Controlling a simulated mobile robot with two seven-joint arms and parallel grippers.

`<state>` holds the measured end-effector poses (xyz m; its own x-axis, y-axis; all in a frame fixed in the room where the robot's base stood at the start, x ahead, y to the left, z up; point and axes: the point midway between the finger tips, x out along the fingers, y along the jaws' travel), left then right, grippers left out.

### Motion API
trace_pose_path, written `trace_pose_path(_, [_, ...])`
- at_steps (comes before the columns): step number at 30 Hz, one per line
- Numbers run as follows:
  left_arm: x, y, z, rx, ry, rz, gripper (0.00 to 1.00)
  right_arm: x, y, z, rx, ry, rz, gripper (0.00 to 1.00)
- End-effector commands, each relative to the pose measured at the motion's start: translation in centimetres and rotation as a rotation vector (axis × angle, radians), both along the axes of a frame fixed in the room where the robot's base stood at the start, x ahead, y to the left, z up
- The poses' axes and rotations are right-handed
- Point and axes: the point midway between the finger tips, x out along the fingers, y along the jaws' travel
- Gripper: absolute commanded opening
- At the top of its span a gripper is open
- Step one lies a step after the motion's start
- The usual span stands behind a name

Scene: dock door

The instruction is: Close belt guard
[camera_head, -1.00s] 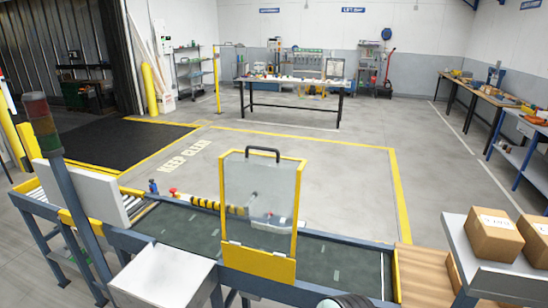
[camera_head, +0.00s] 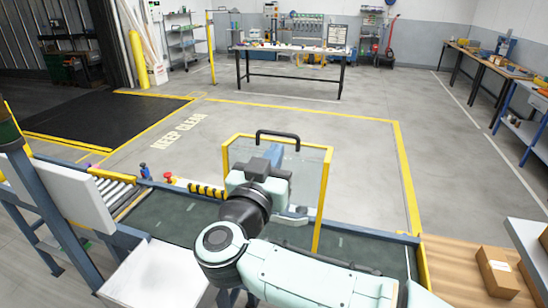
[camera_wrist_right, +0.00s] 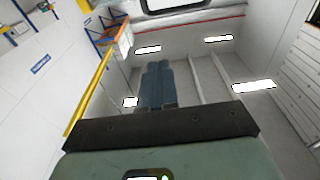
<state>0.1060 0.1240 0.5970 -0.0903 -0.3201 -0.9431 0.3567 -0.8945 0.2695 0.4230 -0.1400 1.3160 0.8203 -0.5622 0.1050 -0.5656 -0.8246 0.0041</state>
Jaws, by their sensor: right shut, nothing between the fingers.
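The belt guard (camera_head: 324,185) is a clear panel in a yellow frame with a black handle (camera_head: 278,134) on its top bar. It stands upright over the green conveyor belt (camera_head: 170,217). My right gripper (camera_head: 273,155) is in front of the panel's upper part, a little below the handle, and hides much of the panel. Its blue-grey fingers (camera_wrist_right: 157,84) are shut and empty in the right wrist view. A yellow frame bar (camera_wrist_right: 92,88) shows left of them there. I cannot tell whether the fingers touch the panel. My left gripper is not in view.
A red button (camera_head: 168,178) and a striped yellow-black bar (camera_head: 206,190) sit along the belt's far edge. A white box-like surface (camera_head: 155,275) stands at the near side. A carton (camera_head: 498,270) lies at the right. The floor beyond the belt is clear.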

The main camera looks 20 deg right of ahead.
Motion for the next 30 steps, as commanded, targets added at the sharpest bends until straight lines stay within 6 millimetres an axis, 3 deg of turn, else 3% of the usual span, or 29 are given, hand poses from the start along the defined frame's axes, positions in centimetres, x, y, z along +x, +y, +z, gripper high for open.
trace_pose_path(9, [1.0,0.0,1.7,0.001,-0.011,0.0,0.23,5.7,-3.9,0.9,-0.002,-0.001,-0.003,0.0])
trace_pose_path(12, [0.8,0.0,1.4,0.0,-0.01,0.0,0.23,6.7,-4.6,-0.4,-0.004,0.001,-0.002,0.0])
trace_pose_path(18, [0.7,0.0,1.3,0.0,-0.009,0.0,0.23,7.9,-5.4,-1.7,-0.002,0.0,0.0,0.0])
trace_pose_path(30, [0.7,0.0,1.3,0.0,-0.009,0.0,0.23,8.1,-5.5,-1.8,-0.001,-0.002,0.001,0.0])
